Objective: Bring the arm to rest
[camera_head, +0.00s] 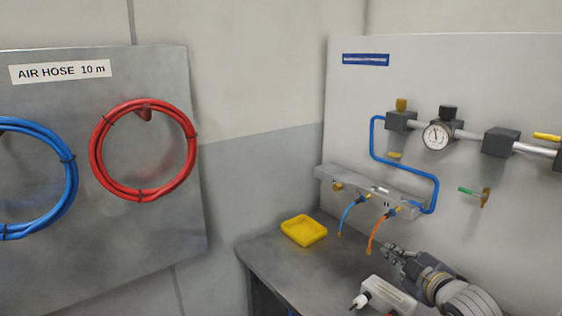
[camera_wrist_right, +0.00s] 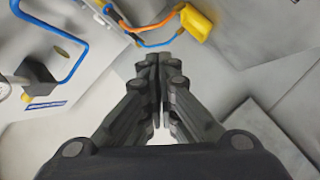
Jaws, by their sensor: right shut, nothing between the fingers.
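My right gripper (camera_head: 390,250) is above the grey bench at the lower right of the head view, with my arm behind it toward the lower right corner. In the right wrist view its two dark fingers (camera_wrist_right: 158,95) are together with nothing between them. In the head view the gripper is just right of the orange hose end and apart from the wall panel. My left gripper does not show in either view.
A manifold (camera_head: 370,185) carries a short blue hose (camera_head: 350,212) and an orange hose (camera_head: 377,232). A yellow tray (camera_head: 304,230) sits on the bench (camera_head: 275,258). A white device (camera_head: 388,296) is below my gripper. A gauge (camera_head: 437,135) and red hose coil (camera_head: 143,150) hang on panels.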

